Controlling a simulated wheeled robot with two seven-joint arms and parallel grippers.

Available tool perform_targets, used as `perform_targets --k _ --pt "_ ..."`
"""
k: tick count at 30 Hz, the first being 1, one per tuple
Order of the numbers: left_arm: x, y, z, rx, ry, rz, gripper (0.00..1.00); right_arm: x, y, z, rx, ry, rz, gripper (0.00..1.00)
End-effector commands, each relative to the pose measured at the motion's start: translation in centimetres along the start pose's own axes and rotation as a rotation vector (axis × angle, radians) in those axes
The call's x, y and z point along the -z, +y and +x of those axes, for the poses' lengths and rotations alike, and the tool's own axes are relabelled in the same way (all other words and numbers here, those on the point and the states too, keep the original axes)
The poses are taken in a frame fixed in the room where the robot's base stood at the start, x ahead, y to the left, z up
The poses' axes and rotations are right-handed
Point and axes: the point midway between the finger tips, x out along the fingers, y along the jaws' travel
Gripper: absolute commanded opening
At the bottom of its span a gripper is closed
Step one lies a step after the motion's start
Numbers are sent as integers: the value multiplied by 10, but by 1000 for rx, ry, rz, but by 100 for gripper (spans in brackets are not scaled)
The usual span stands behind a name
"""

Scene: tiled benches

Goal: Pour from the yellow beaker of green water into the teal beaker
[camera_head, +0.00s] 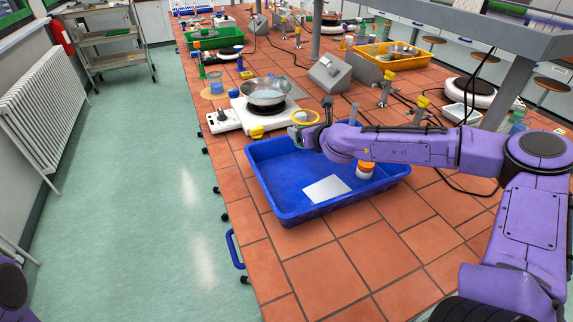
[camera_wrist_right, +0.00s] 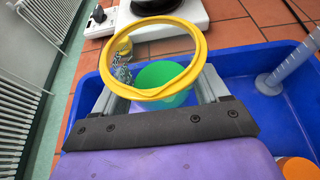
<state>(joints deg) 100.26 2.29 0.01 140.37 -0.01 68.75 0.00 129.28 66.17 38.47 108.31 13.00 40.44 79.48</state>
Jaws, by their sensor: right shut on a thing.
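The yellow-rimmed clear beaker (camera_head: 306,117) is in my right gripper (camera_head: 300,128), above the back left part of the blue tray. In the right wrist view its yellow rim (camera_wrist_right: 203,52) sits between the two fingers, which are shut on the beaker. Green water (camera_wrist_right: 163,82) shows low inside it; the beaker looks roughly upright. A small teal-rimmed beaker (camera_head: 215,86) with blue in it seems to stand on a round tan mat at the left bench edge; I cannot tell surely that it is the teal beaker. My left gripper is out of view.
The blue tray (camera_head: 290,214) holds a white sheet (camera_head: 327,188) and an orange-lidded jar (camera_head: 366,171). A grey cylinder on a foot (camera_wrist_right: 285,70) stands at its right. A white hotplate (camera_head: 250,118) with a metal pan (camera_head: 265,92) is behind. The front tiles are clear.

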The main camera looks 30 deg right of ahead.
Motion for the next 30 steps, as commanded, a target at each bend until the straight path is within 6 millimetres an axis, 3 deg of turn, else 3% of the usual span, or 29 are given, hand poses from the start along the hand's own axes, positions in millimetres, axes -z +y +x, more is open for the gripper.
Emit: perform_targets --k 1,3,13,18,29,30 --pt "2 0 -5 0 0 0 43 6 17 -2 -7 3 -5 31" --pt "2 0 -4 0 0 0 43 26 28 3 -4 6 -4 31" --pt "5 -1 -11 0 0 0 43 68 63 10 -4 3 -2 31" --pt "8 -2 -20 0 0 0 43 88 60 20 -1 -1 0 31" --pt "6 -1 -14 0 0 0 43 93 60 22 -1 -2 0 31" --pt "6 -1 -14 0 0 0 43 93 60 22 -1 -1 0 80"
